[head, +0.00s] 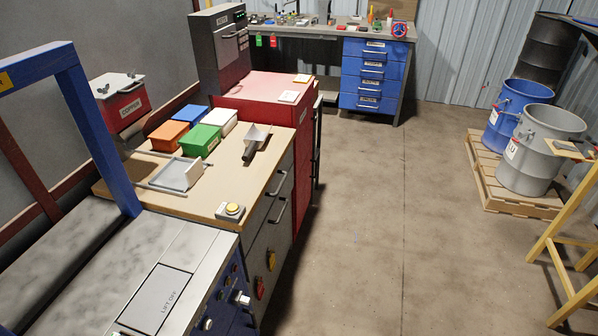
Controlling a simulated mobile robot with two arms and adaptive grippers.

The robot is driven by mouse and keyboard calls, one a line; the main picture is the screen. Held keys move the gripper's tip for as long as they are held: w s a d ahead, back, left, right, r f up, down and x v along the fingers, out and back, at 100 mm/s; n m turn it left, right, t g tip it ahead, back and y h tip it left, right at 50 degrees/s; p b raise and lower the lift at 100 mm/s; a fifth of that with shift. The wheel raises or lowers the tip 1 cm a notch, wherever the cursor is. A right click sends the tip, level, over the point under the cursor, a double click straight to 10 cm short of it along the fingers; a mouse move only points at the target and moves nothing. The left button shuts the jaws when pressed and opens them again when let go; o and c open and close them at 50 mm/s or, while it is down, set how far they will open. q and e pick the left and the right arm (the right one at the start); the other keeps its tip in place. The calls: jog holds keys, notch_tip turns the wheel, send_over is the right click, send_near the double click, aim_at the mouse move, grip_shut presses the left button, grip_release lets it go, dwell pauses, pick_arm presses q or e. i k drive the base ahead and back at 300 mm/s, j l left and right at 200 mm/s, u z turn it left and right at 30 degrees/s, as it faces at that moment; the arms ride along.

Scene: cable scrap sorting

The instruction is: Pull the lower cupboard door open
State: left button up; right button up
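A grey cabinet (288,226) stands under the wooden worktop, its front seen at a steep angle. Two bar handles show on its upper front, one (277,184) above the other (279,211). Lower on that front are a yellow fitting (271,261) and a red fitting (260,288). I cannot tell which front is the lower cupboard door; no door is visibly open. Neither of my grippers is in view.
The worktop (215,205) holds colored bins, a scoop (256,142) and a yellow button (232,210). A steel-topped machine (190,250) stands in front. Drums on a pallet (490,180) and a yellow stand (560,245) are at right. The middle floor is clear.

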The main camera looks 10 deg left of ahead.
aim_at(301, 184)
jog(key=i+l+u, duration=0.1)
jog(key=i+u, duration=0.2)
jog(key=i+l+u, duration=0.25)
jog(key=i+l, duration=0.65)
